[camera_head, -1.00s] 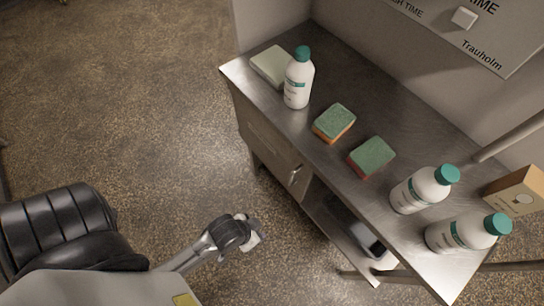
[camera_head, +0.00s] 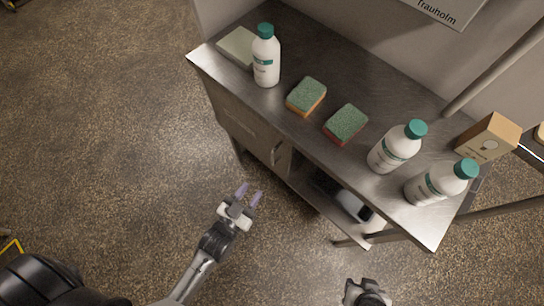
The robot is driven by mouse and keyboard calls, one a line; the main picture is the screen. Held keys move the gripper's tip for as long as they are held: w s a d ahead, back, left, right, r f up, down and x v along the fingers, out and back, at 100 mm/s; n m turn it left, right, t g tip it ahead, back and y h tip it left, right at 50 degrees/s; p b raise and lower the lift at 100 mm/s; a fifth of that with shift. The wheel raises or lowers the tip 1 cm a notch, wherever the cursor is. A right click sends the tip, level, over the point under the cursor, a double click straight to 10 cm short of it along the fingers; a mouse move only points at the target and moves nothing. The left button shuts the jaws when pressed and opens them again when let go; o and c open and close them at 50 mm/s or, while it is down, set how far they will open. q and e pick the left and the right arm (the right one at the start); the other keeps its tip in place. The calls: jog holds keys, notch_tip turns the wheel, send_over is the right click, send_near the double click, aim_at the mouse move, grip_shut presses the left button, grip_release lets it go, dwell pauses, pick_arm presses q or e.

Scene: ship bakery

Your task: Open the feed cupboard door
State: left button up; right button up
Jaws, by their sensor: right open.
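The feed cupboard is the closed grey metal unit under the left part of the steel worktop. Its door (camera_head: 240,122) looks shut, with a small upright handle (camera_head: 277,153) near its right edge. My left gripper (camera_head: 249,195) is open and empty, with two pale purple fingers apart. It is in front of and below the handle in the picture, pointing towards the cupboard and apart from it. My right gripper (camera_head: 366,293) is at the bottom edge, partly cut off, and its fingers are not clearly seen.
An open shelf (camera_head: 320,195) lies right of the cupboard. Floor in front is clear.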

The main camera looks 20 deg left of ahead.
aim_at(272, 160)
pick_arm(q)
jog(key=w+b, duration=0.1)
jog(key=w, duration=0.2)
jog(key=w+d, duration=0.1)
jog(key=w, duration=0.3)
jog(key=w+b, duration=0.1)
jog(key=w, duration=0.3)
jog(key=shift+d+f+b, duration=0.1)
jog(key=shift+d+b, duration=0.15)
jog(key=shift+b, duration=0.05)
jog(key=shift+w, duration=0.85)
jog(key=c, duration=0.5)
grip_shut()
